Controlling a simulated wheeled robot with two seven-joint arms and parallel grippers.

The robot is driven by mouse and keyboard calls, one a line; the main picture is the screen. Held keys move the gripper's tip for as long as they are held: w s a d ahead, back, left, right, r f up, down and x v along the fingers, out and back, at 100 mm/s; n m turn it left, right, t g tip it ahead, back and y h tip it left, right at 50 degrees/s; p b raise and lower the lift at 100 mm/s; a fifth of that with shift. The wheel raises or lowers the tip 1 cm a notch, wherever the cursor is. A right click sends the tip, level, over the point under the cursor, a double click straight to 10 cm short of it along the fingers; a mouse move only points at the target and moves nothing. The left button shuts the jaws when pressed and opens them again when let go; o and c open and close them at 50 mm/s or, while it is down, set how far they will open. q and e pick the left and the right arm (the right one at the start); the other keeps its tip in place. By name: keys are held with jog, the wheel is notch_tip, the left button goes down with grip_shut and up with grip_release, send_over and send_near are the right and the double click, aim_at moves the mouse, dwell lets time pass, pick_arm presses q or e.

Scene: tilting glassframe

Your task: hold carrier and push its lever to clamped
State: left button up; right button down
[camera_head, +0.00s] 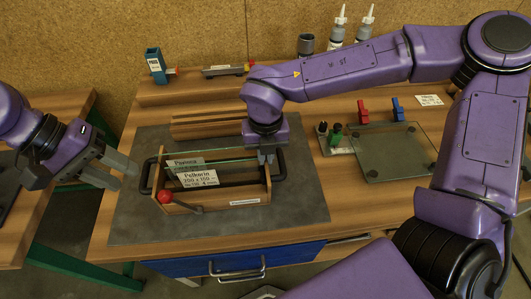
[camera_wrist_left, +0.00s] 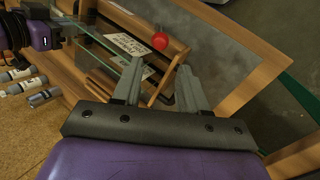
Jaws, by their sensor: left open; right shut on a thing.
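The carrier (camera_head: 238,199) is a wooden frame on a grey mat, holding upright glass panes with paper labels, with dark handles at both ends. Its lever has a red ball knob (camera_head: 166,196) at the front left; the knob also shows in the left wrist view (camera_wrist_left: 160,41), beyond the fingertips. My left gripper (camera_head: 126,177) is open and empty, just left of the carrier's left handle (camera_head: 147,176), apart from the knob. My right gripper (camera_head: 267,156) points down at the carrier's right end, shut on its right handle (camera_head: 281,163); the exact contact is partly hidden.
The grey mat (camera_head: 135,225) has free room in front of the carrier. A glass plate (camera_head: 395,153), red clamp (camera_head: 363,112) and blue clamp (camera_head: 397,109) are to the right. Bottles (camera_head: 338,28) and a blue tool (camera_head: 155,62) stand behind. A blue drawer (camera_head: 236,261) is below.

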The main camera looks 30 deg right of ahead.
dwell(0.7)
pick_arm(q)
grip_shut()
jog(key=w+a+m+g, duration=0.1)
jog(key=w+m, duration=0.1)
jog(key=m, duration=0.5)
jog(key=w+a+f+m+g+h, duration=0.1)
jog(key=w+m, duration=0.2)
jog(key=m, duration=0.5)
jog(key=shift+w+g, duration=0.3)
jog(key=shift+g, duration=0.1)
jog(key=shift+a+f, duration=0.1)
